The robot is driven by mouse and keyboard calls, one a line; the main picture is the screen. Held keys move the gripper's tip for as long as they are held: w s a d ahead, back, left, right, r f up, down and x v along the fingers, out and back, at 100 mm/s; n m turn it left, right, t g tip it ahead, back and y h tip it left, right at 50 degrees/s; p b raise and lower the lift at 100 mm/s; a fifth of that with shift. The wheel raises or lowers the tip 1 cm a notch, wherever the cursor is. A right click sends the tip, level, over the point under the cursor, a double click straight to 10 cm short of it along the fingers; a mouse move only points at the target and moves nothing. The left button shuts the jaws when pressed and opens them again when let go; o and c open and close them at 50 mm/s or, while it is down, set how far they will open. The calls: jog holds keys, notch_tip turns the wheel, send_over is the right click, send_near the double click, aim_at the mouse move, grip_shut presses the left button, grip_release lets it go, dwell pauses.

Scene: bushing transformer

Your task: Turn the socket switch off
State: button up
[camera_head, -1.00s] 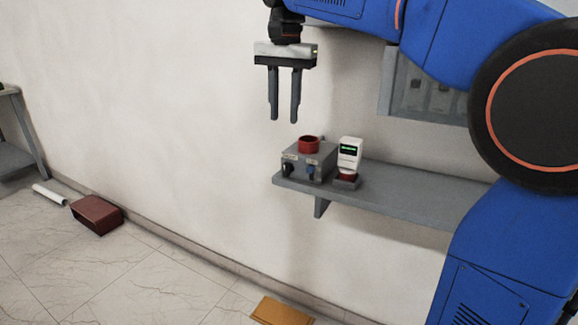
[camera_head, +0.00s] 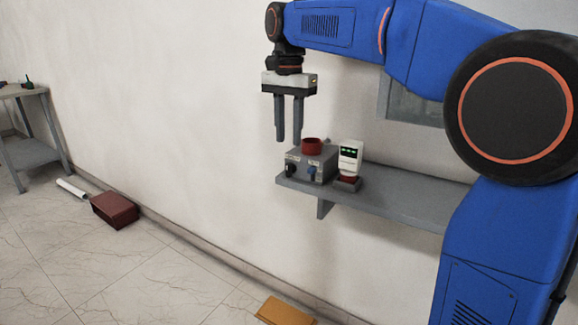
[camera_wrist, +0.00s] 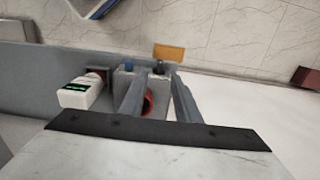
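A grey control box (camera_head: 326,168) stands on the left end of a wall shelf. Its front carries a black knob (camera_head: 290,170) at left and a blue knob (camera_head: 312,171) at right, and a red ring socket (camera_head: 312,146) sits on top. The labels are too small to read, so I cannot tell the knobs' settings. My gripper (camera_head: 288,142) points down above the box's left side, fingers apart and empty. In the wrist view, the black knob (camera_wrist: 160,69) shows between the fingertips, the blue knob (camera_wrist: 129,66) left of them. The red ring (camera_wrist: 147,102) is partly hidden by a finger.
A white device with a green display (camera_head: 350,157) stands right of the box on the shelf (camera_head: 405,200). A wall panel (camera_head: 410,105) hangs above. A red bin (camera_head: 116,210), a white tube (camera_head: 71,188) and a yellow item (camera_head: 284,312) lie on the floor. A table (camera_head: 30,90) stands far left.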

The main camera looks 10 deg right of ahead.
aim_at(288, 163)
notch_tip(288, 163, down, 10)
jog(key=shift+r, duration=0.25)
jog(key=shift+c, duration=0.3)
grip_shut()
